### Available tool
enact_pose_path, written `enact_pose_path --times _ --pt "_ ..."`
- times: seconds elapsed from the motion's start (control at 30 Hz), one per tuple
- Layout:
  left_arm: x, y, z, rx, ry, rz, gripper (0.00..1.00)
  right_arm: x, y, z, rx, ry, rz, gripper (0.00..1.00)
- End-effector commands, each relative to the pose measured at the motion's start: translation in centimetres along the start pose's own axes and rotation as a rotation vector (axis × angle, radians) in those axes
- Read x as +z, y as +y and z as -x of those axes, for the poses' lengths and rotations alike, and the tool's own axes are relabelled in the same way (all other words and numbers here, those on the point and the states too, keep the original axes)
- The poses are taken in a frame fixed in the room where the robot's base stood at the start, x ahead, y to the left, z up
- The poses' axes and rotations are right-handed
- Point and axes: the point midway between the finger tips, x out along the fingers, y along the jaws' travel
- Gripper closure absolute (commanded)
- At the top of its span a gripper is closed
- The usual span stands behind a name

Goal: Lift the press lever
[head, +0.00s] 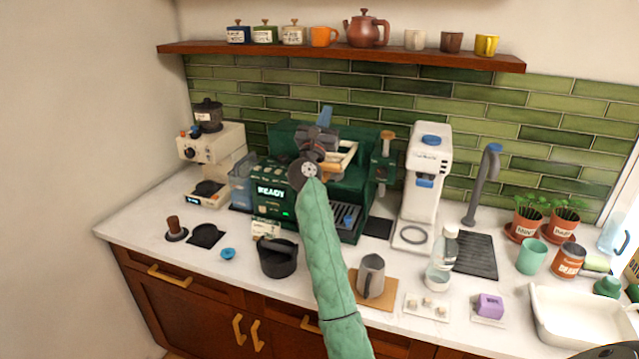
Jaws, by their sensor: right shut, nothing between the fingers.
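A dark green coffee machine (283,135) with a lit "READY" panel (272,196) stands at the back of the counter. A blue upright handle (326,115) shows above it, just beyond my gripper. A wooden-knobbed lever (387,136) is on the machine's right side. I cannot tell which of these is the press lever. My right gripper (318,136) is shut and empty in front of the machine's upper part, beside a cream-coloured frame (342,158). My arm and gripper hide part of the machine's front, and contact cannot be told.
A grinder (212,150) stands left, a white dispenser (427,170) and grey tap (485,180) right. A shelf (350,54) with cups and a teapot runs above.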

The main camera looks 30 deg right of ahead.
Motion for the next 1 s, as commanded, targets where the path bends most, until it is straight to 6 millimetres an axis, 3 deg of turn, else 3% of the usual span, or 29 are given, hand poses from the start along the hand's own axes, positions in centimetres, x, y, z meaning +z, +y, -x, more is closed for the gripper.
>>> enact_pose_path --times 0.2,1.0 --pt "0.88 0.14 -0.01 0.001 -0.011 0.0 0.66 -0.02 0.0 0.02 0.0 0.0 0.0 1.0" --pt "0.72 0.1 -0.14 0.001 -0.011 0.001 0.66 -0.08 0.05 0.13 0.0 0.0 0.0 1.0"
